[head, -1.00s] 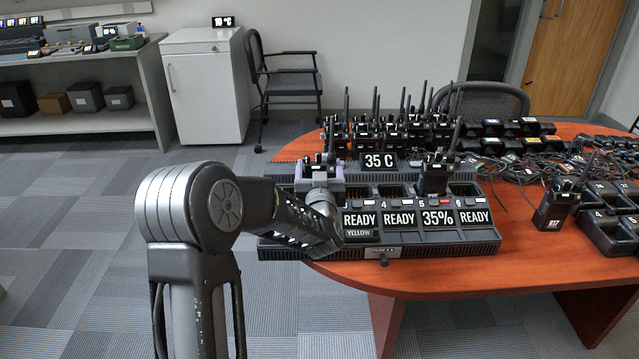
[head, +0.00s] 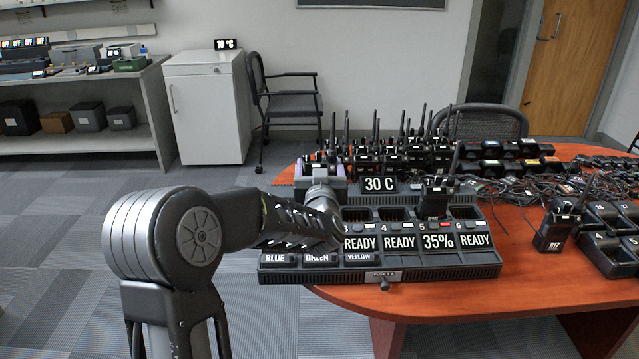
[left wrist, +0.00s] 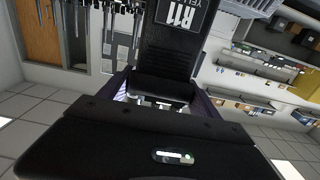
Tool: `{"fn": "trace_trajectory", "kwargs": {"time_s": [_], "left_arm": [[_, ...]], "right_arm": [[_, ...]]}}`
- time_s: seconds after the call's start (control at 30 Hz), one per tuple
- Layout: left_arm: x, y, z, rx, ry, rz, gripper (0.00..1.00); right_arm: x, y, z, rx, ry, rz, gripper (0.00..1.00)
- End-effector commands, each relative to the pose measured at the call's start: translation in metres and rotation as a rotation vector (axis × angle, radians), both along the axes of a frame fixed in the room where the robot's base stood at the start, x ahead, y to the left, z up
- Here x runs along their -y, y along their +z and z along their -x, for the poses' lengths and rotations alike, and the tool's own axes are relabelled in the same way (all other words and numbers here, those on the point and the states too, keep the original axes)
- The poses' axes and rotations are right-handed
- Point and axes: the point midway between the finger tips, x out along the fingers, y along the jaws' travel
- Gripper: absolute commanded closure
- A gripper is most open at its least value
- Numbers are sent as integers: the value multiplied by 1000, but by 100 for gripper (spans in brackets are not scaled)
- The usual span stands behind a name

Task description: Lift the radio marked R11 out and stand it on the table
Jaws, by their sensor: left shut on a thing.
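The radio marked R11 (left wrist: 182,45) fills the upper middle of the left wrist view, its label white on black. My left gripper (head: 321,172) is shut on it, with purple fingers beside it. In the head view the gripper is above the left part of the charger (head: 440,273) and hides most of the radio. My left forearm covers the charger's left slots, so I cannot see whether the radio is fully clear. The table (head: 500,300) carries the charger near its front left edge. My right gripper is not in view.
Another radio (head: 433,203) stands in the charger behind the 35% label. A group of upright radios (head: 405,150) stands close behind. Radio R17 (head: 550,236) stands to the right, near more chargers (head: 607,240). Bare table lies between the charger and R17.

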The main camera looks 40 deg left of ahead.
Motion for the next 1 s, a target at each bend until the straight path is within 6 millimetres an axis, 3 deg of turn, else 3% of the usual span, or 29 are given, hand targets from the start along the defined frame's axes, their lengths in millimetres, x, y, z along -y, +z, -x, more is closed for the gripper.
{"fn": "trace_trajectory", "kwargs": {"time_s": [0.1,0.23,1.0], "left_arm": [[0,23,0,6,0,-2,91],[0,32,0,4,0,-2,91],[0,33,0,2,0,-2,91]], "right_arm": [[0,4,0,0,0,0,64],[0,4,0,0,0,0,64],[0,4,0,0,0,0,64]]}}
